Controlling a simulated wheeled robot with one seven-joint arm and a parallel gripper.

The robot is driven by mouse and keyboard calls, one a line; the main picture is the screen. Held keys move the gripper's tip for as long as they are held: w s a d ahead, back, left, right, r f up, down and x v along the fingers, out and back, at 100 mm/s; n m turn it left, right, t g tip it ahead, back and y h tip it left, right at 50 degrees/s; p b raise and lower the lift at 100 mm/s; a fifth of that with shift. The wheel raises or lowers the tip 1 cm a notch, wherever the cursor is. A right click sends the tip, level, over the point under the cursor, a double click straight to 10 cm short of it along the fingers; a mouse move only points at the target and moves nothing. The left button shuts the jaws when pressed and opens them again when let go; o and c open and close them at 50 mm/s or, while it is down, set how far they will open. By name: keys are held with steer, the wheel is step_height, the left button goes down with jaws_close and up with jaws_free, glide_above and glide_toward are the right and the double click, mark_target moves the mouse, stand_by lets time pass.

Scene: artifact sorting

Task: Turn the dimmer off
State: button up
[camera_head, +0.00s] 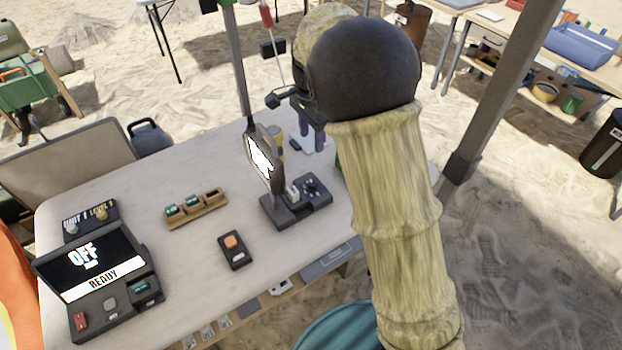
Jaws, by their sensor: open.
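Which control is the dimmer is not clearly marked. A small dark box with two knobs (90,220) and partly readable unit and level lettering stands at the table's left. A dark control base (297,202) with a round dial (311,186) and a light lever stands near the middle, under a bright-faced panel (260,158). A black console (98,275) at front left has a screen reading OFF and READY. My gripper (312,136) is open, above the table's back right beyond the dial base. My arm's dark joint partly hides it.
A wooden tray (197,210) with green pieces and a small box with an orange button (232,250) lie on the table (190,260). A dark post (238,70) rises behind the panel. Another post (500,90) stands right of my arm.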

mark_target(312, 183)
step_height(312, 183, down, 16)
steer(key=shift+d+f+b, duration=0.1)
steer(key=shift+f+b, duration=0.15)
steer(key=shift+b, duration=0.5)
steer(key=c, duration=1)
